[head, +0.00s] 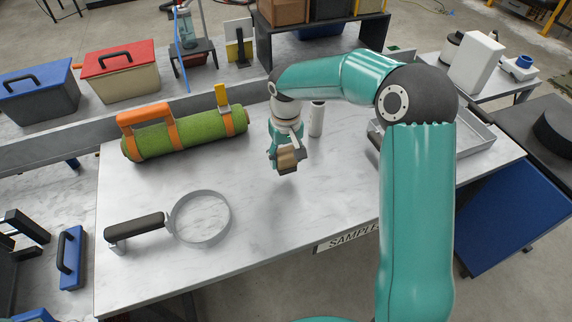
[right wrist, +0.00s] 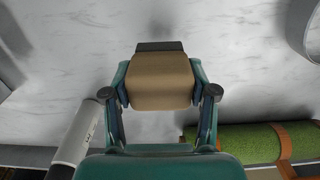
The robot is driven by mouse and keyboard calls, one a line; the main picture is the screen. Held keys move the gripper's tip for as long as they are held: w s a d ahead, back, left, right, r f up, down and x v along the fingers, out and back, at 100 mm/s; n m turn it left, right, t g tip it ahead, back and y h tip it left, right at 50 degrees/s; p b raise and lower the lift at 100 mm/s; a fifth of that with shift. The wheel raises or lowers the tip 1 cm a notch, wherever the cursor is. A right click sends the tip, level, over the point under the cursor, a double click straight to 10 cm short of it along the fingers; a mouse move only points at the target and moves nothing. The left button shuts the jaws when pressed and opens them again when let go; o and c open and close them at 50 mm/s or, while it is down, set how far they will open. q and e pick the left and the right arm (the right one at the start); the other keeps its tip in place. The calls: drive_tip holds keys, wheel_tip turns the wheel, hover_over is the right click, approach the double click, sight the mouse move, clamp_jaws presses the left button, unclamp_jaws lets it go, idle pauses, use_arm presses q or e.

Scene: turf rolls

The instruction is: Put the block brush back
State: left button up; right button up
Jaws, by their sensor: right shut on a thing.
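The block brush, a tan block (head: 289,159) with a dark edge, is in my right gripper (head: 280,154) above the middle of the white marbled table. In the right wrist view the tan block (right wrist: 160,82) sits between the two fingers, with a dark strip at its far end. My right gripper is shut on it, and the block appears clear of the tabletop. Its underside is mostly hidden. My left gripper is not in view.
A green turf roll (head: 185,136) with orange straps lies left of the gripper. A white cylinder (head: 317,118) stands close behind it. A ring with a black handle (head: 200,217) lies front left. A grey tray (head: 472,139) is at the right, partly behind my arm. The front middle is clear.

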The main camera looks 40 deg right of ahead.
sight(286, 166)
drive_tip(key=shift+f, duration=1.9)
drive_tip(key=o, duration=1.1)
drive_tip(key=shift+f, duration=0.1)
wheel_tip(286, 166, up, 12)
drive_tip(key=shift+r, duration=0.15)
